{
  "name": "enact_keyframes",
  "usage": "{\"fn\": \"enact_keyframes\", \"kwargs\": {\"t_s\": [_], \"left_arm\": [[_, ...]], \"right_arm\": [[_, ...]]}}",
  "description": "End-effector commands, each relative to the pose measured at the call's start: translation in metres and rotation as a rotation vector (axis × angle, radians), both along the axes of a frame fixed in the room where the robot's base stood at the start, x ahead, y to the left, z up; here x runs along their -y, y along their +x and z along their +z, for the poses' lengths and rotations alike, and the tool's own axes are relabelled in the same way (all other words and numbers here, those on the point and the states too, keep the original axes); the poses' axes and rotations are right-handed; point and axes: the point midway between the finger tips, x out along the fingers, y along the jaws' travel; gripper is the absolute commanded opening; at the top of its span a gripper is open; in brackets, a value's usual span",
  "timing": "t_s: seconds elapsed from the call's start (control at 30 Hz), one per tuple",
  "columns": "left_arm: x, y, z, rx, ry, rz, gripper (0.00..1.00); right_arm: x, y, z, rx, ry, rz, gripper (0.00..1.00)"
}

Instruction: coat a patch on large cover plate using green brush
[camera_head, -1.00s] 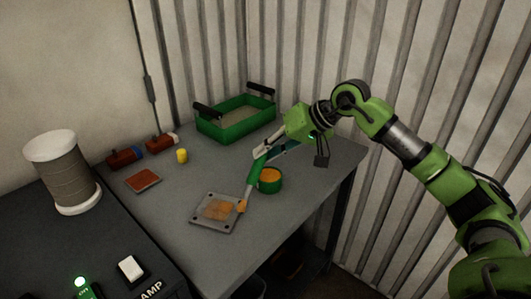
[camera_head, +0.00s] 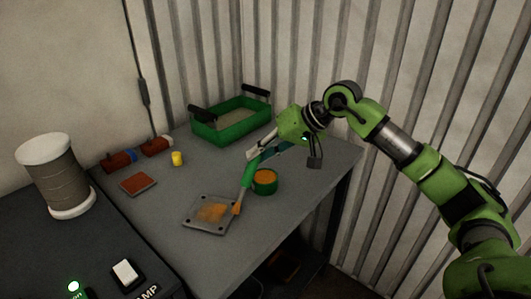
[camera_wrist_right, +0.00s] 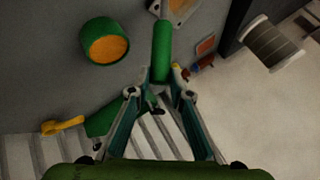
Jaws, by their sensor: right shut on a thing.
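The large cover plate (camera_head: 196,222) is a flat grey square with holes at its corners, lying on the grey table. An orange patch (camera_head: 211,212) covers its middle. My right gripper (camera_head: 253,153) is shut on the green handle of the brush (camera_head: 248,173), which slants down to the left. Its orange tip (camera_head: 237,209) is at the plate's right edge; I cannot tell if it touches. In the right wrist view the fingers (camera_wrist_right: 160,84) close around the green handle (camera_wrist_right: 161,52), and the plate (camera_wrist_right: 181,8) is partly cut off. My left gripper is not in view.
A green pot of orange paste (camera_head: 265,182) stands right of the plate. A green crate (camera_head: 231,126) with dark handles is at the back. A yellow cylinder (camera_head: 178,158), a red-brown pad (camera_head: 138,184) and a large spool (camera_head: 55,177) are to the left. The table front is clear.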

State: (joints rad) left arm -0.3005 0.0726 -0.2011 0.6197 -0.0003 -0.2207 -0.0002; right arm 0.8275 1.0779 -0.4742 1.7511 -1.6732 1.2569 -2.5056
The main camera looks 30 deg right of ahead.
Motion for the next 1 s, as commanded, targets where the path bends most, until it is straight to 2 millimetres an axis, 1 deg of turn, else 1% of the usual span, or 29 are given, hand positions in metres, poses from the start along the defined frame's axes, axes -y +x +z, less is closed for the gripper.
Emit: {"fn": "enact_keyframes", "kwargs": {"t_s": [0.27,0.6,1.0], "left_arm": [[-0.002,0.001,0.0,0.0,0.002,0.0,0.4],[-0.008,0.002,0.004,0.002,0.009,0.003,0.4],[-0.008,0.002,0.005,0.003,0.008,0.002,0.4]], "right_arm": [[-0.001,0.001,-0.001,-0.001,0.0,0.001,0.0],[-0.012,0.013,-0.004,-0.002,-0.001,0.001,0.0],[-0.015,0.015,-0.006,-0.007,-0.002,0.002,0.0]]}}
